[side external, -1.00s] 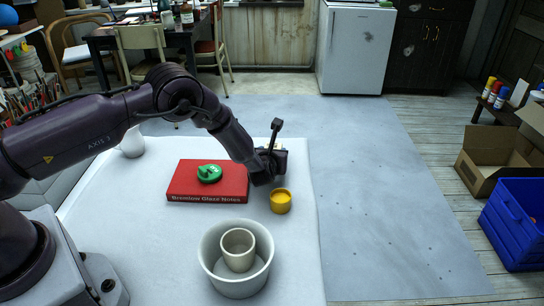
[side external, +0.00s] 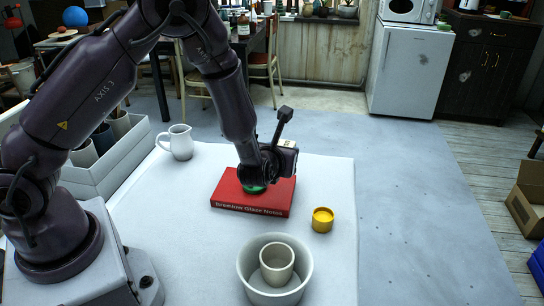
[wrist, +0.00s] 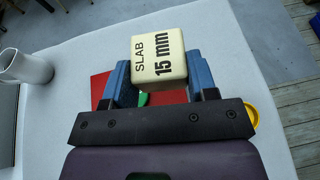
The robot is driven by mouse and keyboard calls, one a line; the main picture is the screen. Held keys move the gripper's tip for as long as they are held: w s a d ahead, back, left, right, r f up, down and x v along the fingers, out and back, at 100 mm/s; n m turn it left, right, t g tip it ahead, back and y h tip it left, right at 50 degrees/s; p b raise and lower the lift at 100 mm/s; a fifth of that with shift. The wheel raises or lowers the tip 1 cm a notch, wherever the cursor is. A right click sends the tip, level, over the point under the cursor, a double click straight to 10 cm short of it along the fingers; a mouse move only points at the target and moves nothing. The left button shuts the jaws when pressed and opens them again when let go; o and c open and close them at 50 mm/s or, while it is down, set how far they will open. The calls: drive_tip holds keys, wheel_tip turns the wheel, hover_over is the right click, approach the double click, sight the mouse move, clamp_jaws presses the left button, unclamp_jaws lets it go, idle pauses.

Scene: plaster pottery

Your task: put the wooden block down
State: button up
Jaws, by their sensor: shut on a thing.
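The wooden block (wrist: 158,58) is cream, with "SLAB 15 mm" printed on it. In the wrist view my gripper (wrist: 159,80) is shut on it, with a blue finger on each side. In the side external view my gripper (side external: 280,160) is over the back right part of a red book (side external: 235,197). Only a pale bit of the block (side external: 290,143) shows there. The book also shows below the fingers in the wrist view (wrist: 98,88). How high the block is above the book is hard to tell.
A green thing (side external: 254,189) lies on the book, partly hidden by my gripper. A yellow cup (side external: 322,221) stands right of the book. A cup (side external: 276,262) sits inside a pale bowl (side external: 247,272) in front. A white pitcher (side external: 180,143) stands at the back left.

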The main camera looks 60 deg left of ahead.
drive_tip(key=s+a+f+n+g+y, duration=0.1)
drive_tip(key=s+a, duration=0.1)
drive_tip(key=a, duration=0.3)
drive_tip(key=s+a+f+n+g+y, duration=0.1)
drive_tip(key=s+a+f, duration=0.1)
drive_tip(key=a, duration=0.4)
drive_tip(key=n+g+y, duration=0.2)
drive_tip(key=n+g, duration=0.1)
drive_tip(key=n, duration=0.1)
hover_over(201, 177)
drive_tip(key=f, duration=0.2)
drive_tip(key=shift+g, duration=0.4)
drive_tip(key=shift+a+f, duration=0.1)
drive_tip(key=shift+f, duration=3.7)
drive_tip(key=shift+f, duration=0.2)
drive_tip(key=o, duration=0.9)
drive_tip(key=shift+r, duration=0.15)
